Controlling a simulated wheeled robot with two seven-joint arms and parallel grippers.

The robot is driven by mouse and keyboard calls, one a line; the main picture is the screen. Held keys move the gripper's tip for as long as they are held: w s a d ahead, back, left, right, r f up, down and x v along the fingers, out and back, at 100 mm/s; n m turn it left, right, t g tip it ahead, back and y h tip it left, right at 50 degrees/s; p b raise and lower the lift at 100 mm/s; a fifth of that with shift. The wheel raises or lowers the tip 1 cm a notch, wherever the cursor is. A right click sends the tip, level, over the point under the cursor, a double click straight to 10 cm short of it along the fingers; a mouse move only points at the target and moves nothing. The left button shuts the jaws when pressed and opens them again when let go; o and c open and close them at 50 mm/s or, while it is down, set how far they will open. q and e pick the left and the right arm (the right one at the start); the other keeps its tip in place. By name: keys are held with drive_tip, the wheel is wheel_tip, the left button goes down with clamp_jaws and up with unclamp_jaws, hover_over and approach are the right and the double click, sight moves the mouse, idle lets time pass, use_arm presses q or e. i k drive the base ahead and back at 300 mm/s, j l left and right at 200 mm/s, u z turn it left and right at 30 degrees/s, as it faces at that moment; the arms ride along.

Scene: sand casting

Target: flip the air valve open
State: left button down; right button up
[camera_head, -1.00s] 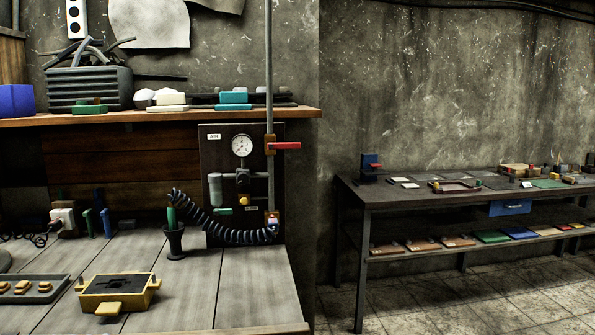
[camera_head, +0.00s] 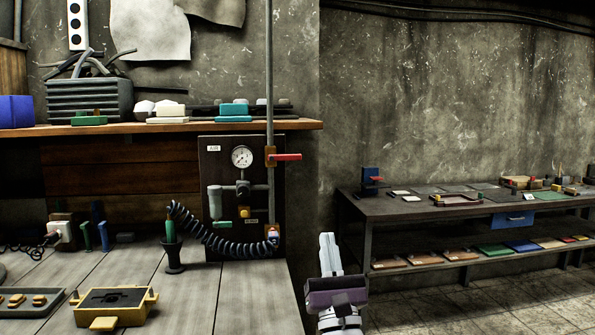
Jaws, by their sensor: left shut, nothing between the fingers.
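The air valve's red lever (camera_head: 287,157) sticks out to the right from its brown body on the vertical grey pipe (camera_head: 270,90). It lies level, across the pipe. The pipe runs down the dark air panel (camera_head: 228,168), which is marked AIR and carries a round white gauge (camera_head: 242,157). My left gripper (camera_head: 327,238) points upward at the lower middle of the picture, below and to the right of the lever and apart from it. Its fingers are together and empty. My right gripper is out of view.
A wooden shelf (camera_head: 150,128) with boxes runs left of the pipe. A coiled black hose (camera_head: 215,238) hangs from the panel above the bench (camera_head: 240,300), beside a dark holder (camera_head: 174,256). A dark table (camera_head: 385,212) stands at right. The wall beside the lever is bare.

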sight(270, 157)
drive_tip(key=i+j, duration=0.15)
drive_tip(key=i, duration=0.3)
drive_tip(key=i+j, duration=0.1)
drive_tip(key=i, duration=0.35)
